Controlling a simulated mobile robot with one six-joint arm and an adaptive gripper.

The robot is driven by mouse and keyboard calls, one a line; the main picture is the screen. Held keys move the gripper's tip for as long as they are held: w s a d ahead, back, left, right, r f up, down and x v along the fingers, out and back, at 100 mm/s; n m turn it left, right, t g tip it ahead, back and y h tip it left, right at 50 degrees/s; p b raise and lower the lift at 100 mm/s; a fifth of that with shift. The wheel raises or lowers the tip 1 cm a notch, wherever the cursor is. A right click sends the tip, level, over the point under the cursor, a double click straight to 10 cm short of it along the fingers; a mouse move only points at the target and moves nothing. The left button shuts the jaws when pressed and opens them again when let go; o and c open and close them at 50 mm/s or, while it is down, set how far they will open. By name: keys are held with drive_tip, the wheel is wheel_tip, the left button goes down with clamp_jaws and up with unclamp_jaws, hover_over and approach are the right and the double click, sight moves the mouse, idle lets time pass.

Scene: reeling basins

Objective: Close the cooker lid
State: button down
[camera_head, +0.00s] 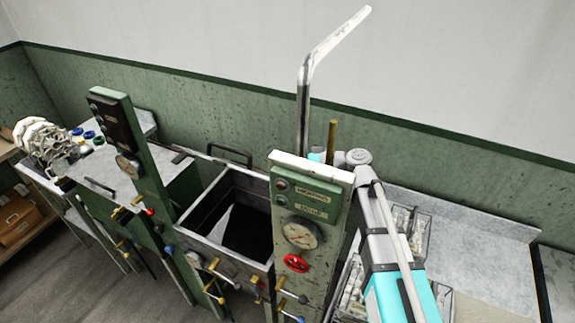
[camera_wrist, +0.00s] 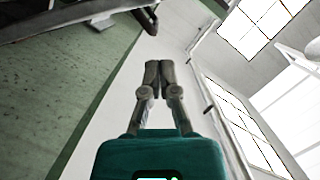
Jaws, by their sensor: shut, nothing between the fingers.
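The cooker (camera_head: 212,250) is a square metal basin in the middle of the head view. Its top is open and its dark inside shows. A dark handle (camera_head: 232,154) shows at its back edge, seemingly on the raised lid; most of the lid cannot be made out. My gripper (camera_wrist: 158,70) is shut and empty in the wrist view, its fingertips together with wall behind them. In the head view it is mostly hidden behind the gauge panel, to the right of the open cooker. A metal edge (camera_wrist: 75,18) shows at the wrist view's upper left; I cannot tell whether it is the lid.
The green gauge panel (camera_head: 312,215) with a red valve wheel (camera_head: 296,263) stands between cooker and arm. A bent metal pipe (camera_head: 304,95) rises behind it. A covered unit (camera_head: 110,172) stands left. Filled trays (camera_head: 419,237) sit on the right-hand counter (camera_head: 470,240).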

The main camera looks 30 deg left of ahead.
drive_tip(key=p+v, duration=0.1)
drive_tip(key=v, duration=0.9)
drive_tip(key=shift+s, duration=0.2)
